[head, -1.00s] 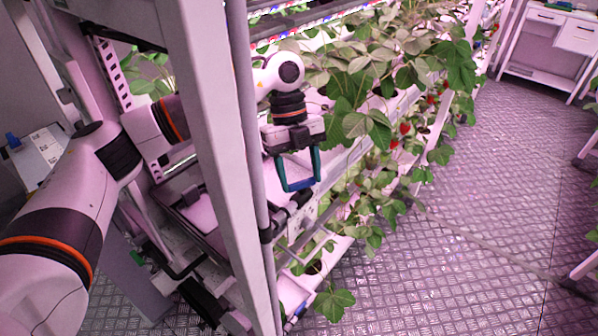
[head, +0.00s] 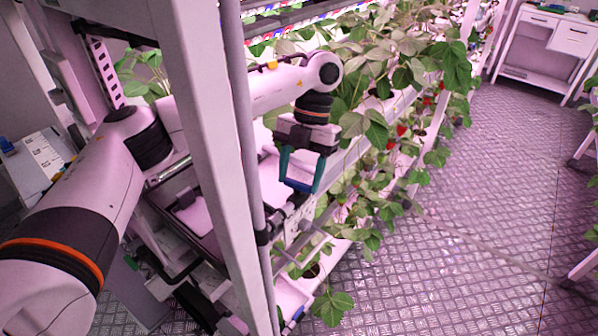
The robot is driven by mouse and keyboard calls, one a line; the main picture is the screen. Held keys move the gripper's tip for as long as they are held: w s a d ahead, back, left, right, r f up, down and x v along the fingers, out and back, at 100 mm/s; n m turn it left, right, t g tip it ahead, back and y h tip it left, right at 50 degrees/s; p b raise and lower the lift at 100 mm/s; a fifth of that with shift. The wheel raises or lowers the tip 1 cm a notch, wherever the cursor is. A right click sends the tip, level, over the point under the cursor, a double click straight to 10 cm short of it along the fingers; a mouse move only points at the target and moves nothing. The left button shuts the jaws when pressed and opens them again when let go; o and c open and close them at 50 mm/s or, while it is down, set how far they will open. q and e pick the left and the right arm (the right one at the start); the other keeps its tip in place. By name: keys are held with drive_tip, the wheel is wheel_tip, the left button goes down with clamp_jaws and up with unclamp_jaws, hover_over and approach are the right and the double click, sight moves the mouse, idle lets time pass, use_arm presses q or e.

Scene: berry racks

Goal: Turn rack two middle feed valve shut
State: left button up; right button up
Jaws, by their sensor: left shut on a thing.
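My left gripper (head: 301,188) points down at the side of the plant rack, just right of the grey upright post. Its teal fingers are shut on a small part at the rack's pipework, which I take to be the feed valve. A dark pipe fitting (head: 291,209) shows just below and left of the fingertips. My right gripper is not in view.
A thick rack post (head: 205,130) and a thin grey pipe (head: 243,130) stand close left of the gripper, with my arm passing behind them. Strawberry plants (head: 385,75) crowd the right. The metal floor (head: 470,230) is clear. A white cabinet (head: 545,45) stands far right.

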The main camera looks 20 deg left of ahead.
use_arm(q)
drive_tip(key=shift+d+m+y, duration=0.1)
drive_tip(key=shift+m+y, duration=0.3)
drive_tip(key=shift+m, duration=0.7)
drive_tip(key=o, duration=1)
